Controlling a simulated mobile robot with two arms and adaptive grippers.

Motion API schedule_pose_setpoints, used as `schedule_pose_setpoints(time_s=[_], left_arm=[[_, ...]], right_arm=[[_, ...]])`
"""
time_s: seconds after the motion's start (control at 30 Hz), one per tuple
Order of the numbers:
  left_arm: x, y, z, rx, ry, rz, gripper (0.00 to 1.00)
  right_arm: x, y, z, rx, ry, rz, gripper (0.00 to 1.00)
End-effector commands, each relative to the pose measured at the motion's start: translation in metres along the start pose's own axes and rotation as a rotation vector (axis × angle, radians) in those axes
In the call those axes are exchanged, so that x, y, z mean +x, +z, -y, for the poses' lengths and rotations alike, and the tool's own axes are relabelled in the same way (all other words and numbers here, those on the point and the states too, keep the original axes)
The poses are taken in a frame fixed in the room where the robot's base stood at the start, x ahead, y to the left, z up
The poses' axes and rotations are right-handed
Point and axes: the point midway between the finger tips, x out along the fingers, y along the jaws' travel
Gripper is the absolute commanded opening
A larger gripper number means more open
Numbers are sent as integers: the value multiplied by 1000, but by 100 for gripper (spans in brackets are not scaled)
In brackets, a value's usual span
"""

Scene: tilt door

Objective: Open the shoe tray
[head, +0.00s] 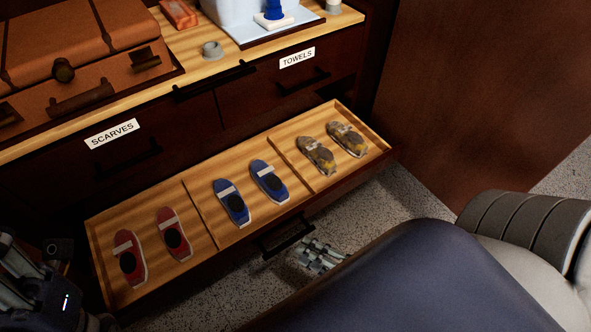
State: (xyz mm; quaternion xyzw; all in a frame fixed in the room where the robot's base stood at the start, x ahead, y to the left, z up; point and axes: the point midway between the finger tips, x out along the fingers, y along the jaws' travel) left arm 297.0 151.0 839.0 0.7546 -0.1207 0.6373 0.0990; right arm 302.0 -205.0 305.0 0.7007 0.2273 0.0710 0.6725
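The shoe tray (228,236) is a wide wooden drawer under the cabinet top, and it stands pulled out. Its dividers make three compartments: red shoes (151,249) at left, blue shoes (250,193) in the middle, brown and grey patterned shoes (331,148) at right. A dark bar handle (287,237) is on its front. My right gripper (318,257) is low in front of the tray, just right of the handle and seemingly apart from it. Its finger opening is too small to judge. Part of my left gripper (22,280) shows at the lower left; its fingertips are unclear.
Above the tray are closed drawers labelled SCARVES (112,133) and TOWELS (297,58). A brown suitcase (80,60) and a pale blue container (245,15) stand on the cabinet top. A brown panel (490,80) rises at right. Speckled floor (400,215) lies before the tray.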

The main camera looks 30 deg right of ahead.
Motion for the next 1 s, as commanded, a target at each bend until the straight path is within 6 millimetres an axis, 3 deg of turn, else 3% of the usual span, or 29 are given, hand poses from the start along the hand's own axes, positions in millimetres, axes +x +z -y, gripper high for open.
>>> schedule_pose_setpoints(time_s=[0.13, 0.33, 1.0], left_arm=[[0, 0, 0, 0, 0, -1, 40], [0, 0, 0, 0, 0, -1, 40], [0, 0, 0, 0, 0, -1, 40]], right_arm=[[-30, 0, 1, 1, -3, 1, 33], [-52, 0, 0, 1, -1, 0, 33], [-56, 0, 0, 1, 2, 0, 33]])
